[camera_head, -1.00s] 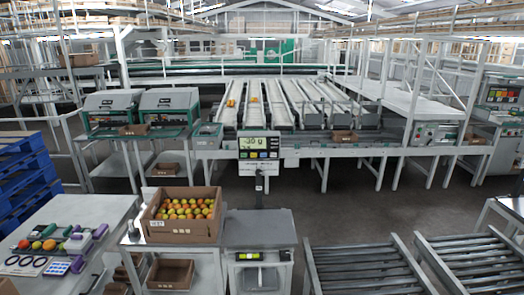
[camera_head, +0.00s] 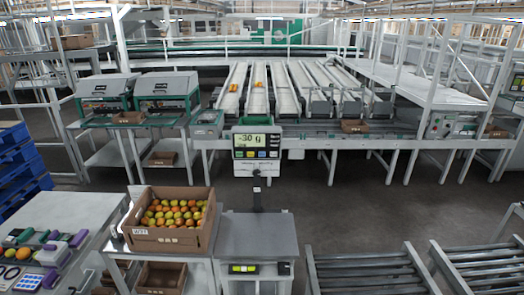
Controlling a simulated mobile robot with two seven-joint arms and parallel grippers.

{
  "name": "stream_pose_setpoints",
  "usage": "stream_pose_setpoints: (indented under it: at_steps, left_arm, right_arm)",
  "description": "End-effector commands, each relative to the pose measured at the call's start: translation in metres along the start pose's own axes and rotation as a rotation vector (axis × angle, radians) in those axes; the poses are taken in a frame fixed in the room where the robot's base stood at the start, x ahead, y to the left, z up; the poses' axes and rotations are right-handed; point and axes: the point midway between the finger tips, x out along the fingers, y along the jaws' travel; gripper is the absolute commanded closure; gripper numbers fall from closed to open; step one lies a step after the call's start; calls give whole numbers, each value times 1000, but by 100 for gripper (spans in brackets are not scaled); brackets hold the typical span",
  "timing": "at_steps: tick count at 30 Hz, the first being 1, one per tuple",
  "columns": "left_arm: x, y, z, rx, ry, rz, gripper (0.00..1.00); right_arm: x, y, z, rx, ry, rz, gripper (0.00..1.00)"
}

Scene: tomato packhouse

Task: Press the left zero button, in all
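A scale's display head (camera_head: 256,151) stands on a post in the middle of the view. Its green screen (camera_head: 250,140) reads what looks like -30 g. A row of small coloured buttons shows under the screen; their labels are too small to read. The bare grey weighing platform (camera_head: 258,236) lies at the foot of the post. Neither of my grippers is in view.
A cardboard box of tomatoes (camera_head: 170,219) stands on a stand left of the scale. A side table (camera_head: 70,212) with several coloured tools is at the lower left. Roller conveyors (camera_head: 370,271) are at the lower right. Sorting lanes (camera_head: 290,90) lie behind. Open floor is at right.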

Motion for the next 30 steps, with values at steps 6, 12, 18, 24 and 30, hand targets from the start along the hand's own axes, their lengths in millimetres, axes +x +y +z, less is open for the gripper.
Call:
stream_pose_setpoints:
  at_steps: [6, 12, 18, 24, 30]
  left_arm:
    - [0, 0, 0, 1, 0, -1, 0]
    - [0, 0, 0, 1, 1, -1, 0]
    - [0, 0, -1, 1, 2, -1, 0]
    - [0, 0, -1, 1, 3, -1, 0]
    - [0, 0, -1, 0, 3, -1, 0]
  right_arm:
    - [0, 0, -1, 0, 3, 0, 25]
    - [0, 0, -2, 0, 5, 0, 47]
    - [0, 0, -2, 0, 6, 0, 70]
    - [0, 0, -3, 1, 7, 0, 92]
    - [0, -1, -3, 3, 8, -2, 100]
